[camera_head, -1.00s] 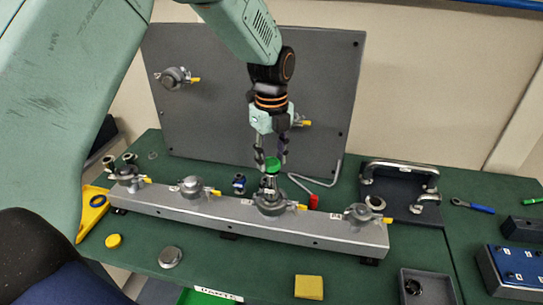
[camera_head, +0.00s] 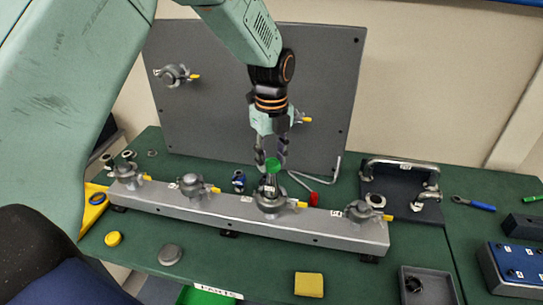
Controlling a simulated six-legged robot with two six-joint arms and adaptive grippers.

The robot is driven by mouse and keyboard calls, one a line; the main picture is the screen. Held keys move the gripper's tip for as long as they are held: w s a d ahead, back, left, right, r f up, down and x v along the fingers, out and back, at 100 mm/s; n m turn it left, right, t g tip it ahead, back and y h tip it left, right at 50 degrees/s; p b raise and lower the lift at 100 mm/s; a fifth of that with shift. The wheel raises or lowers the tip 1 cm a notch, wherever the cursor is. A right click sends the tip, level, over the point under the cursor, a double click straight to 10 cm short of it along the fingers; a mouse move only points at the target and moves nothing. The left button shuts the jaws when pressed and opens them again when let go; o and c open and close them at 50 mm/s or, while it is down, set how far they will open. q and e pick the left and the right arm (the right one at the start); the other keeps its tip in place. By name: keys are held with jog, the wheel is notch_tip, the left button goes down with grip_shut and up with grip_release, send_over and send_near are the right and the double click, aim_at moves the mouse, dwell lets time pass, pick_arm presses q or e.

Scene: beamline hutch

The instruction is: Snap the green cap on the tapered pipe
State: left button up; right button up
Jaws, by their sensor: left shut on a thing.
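The green cap (camera_head: 273,163) sits between the fingertips of my left gripper (camera_head: 271,160), which is shut on it from above. The cap is at the top of the tapered grey pipe (camera_head: 270,184), which stands upright on a valve of the long grey manifold (camera_head: 218,207). The cap appears to touch the pipe top; I cannot tell whether it is fully seated. My right gripper is not in the view.
Other valves with yellow handles (camera_head: 217,192) line the manifold. Behind stands a dark panel (camera_head: 220,120). A yellow sponge (camera_head: 309,285) and a grey tray (camera_head: 425,272) are in front.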

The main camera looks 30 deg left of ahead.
pick_arm(q)
jog(key=o, duration=0.8)
notch_tip(320, 180, up, 12)
dwell(0.3)
